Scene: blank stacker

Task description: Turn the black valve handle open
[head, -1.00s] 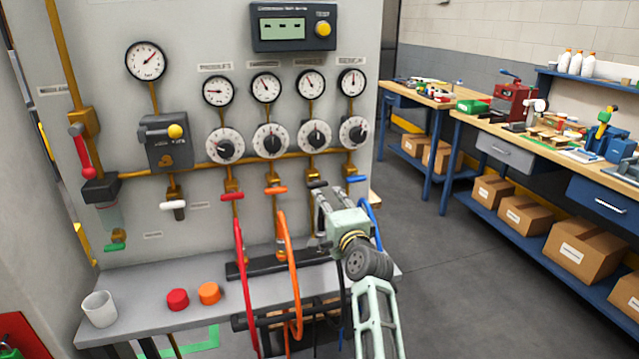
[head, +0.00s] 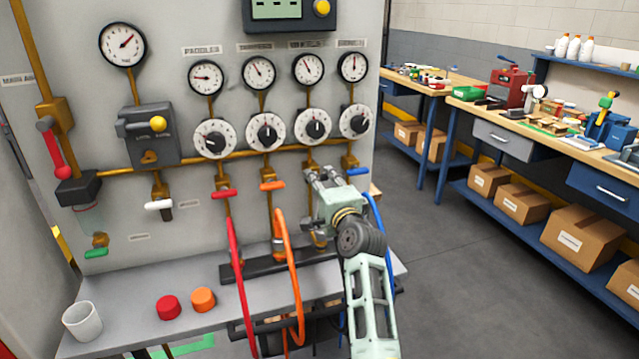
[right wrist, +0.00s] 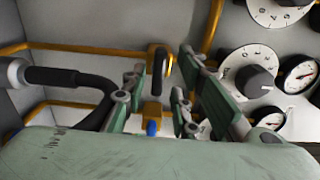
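The blue handle (head: 357,171) is just right of the gripper. My left gripper is not in view.
Red (head: 224,193) and orange (head: 272,185) handles sit to the left, with red (head: 238,270) and orange (head: 289,255) hoses hanging below. A blue hose (head: 379,230) hangs beside my right arm. A shelf (head: 130,321) holds a white cup (head: 82,321) and two caps.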

